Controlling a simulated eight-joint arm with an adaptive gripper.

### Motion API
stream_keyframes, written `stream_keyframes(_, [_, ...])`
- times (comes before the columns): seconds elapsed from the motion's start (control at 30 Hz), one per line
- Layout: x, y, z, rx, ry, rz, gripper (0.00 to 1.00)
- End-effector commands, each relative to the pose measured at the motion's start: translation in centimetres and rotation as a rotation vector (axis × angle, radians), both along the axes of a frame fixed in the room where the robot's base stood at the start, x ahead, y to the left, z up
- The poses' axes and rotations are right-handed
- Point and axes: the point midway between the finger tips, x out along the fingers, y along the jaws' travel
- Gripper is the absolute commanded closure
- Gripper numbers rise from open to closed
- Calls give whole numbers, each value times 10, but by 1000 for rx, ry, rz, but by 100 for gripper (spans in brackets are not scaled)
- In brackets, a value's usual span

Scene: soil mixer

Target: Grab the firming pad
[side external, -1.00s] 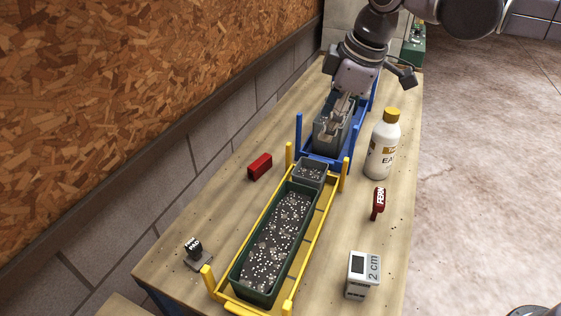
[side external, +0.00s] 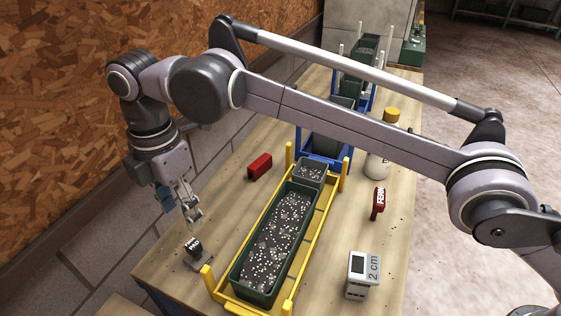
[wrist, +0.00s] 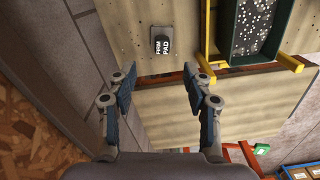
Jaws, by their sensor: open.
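The firming pad (side external: 195,250) is a small flat grey plate with a dark block handle that carries white lettering. It rests on the near left part of the wooden bench. In the wrist view the firming pad (wrist: 162,42) lies beyond the fingertips, near the top middle, with its "FIRM PAD" label showing. My gripper (side external: 192,217) hangs above the pad, fingers pointing down and apart from it. In the wrist view my gripper (wrist: 162,80) is open, with nothing between its fingers.
A yellow frame (side external: 263,213) holding a green trough (side external: 247,292) of speckled soil stands right of the pad. A red block (side external: 259,167), a red labelled tool (side external: 378,203) and a white "2 cm" box (side external: 362,276) stand on the bench. The wall is close on the left.

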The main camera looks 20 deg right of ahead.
Motion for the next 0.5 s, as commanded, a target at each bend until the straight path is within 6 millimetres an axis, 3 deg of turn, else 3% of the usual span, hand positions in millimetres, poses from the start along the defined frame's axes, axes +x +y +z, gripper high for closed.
stream_keyframes(0.5, [-1,1,-51,-2,1,5,49])
